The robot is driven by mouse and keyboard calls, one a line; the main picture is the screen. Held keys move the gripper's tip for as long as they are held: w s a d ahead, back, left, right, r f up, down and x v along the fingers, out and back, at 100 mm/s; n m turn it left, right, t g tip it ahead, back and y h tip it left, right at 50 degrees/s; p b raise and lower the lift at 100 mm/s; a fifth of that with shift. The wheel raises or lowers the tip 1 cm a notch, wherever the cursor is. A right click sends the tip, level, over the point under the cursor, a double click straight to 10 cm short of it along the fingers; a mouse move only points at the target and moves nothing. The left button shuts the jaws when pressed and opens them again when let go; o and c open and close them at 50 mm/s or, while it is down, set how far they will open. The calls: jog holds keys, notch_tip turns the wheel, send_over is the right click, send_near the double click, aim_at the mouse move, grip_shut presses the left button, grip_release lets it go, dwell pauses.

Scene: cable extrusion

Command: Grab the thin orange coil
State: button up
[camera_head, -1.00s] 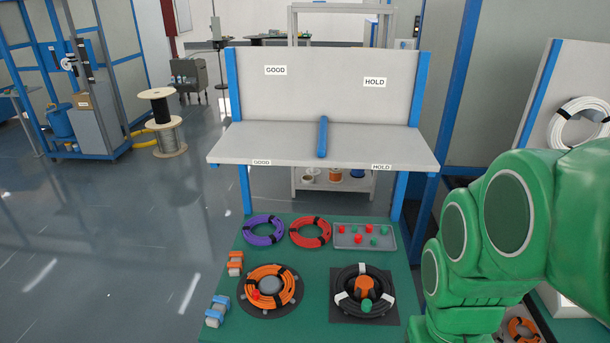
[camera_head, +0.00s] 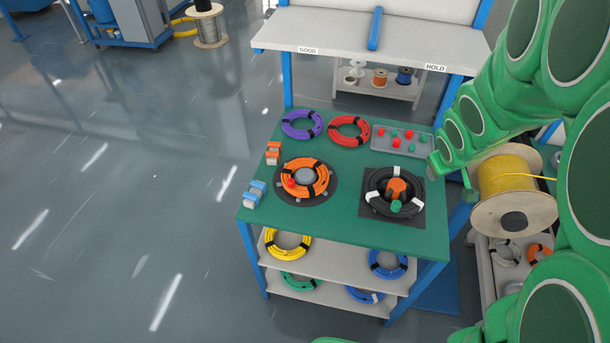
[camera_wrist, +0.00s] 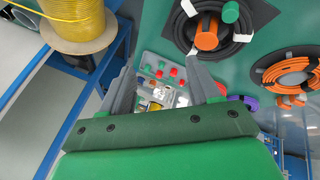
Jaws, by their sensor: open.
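An orange coil (camera_head: 305,178) with black ties lies on a round dark plate on the left of the green table. It circles a grey hub, with a red knob at its lower left. It also shows at the right of the wrist view (camera_wrist: 288,72). A second orange coil (camera_head: 538,254), partly hidden, lies on a low shelf at the right. I cannot tell which is the thin one. My gripper (camera_wrist: 163,82) is open and empty. Its fingers point towards the tray of small parts, with the orange coil off to their right.
A black coil (camera_head: 381,205) with white ties surrounds an orange hub. Purple (camera_head: 301,125) and red (camera_head: 349,130) coils and a parts tray (camera_head: 402,147) lie behind. Orange and blue-and-grey blocks stand at left. A yellow spool (camera_head: 505,180) is beside the table; coils fill lower shelves.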

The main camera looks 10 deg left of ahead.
aim_at(294, 184)
jog(key=w+a+f+n+t+y, duration=0.1)
jog(key=w+a+f+n+y, duration=0.2)
jog(key=w+a+f, duration=0.3)
jog(key=a+f+n+y, duration=0.1)
jog(key=a+f+y, duration=0.1)
jog(key=a, duration=0.3)
jog(key=a+f+n+y, duration=0.2)
jog(key=a+f, duration=0.1)
jog(key=a, duration=0.2)
jog(key=a+f+n+g+y, duration=0.1)
jog(key=a+f+y, duration=0.2)
jog(key=a, duration=0.2)
jog(key=shift+s+a, duration=0.25)
jog(key=shift+s, duration=0.1)
jog(key=s+a+y, duration=0.1)
jog(key=s+a, duration=0.1)
jog(key=s+a+f+n+g+y, duration=0.1)
jog(key=s+a+y, duration=0.1)
jog(key=a, duration=0.1)
jog(key=s+a+g+y, duration=0.1)
jog(key=s+a+y, duration=0.1)
jog(key=a, duration=0.1)
jog(key=shift+f+n, duration=0.25)
jog(key=shift+n, duration=0.15)
jog(key=shift+x, duration=3.75)
grip_shut()
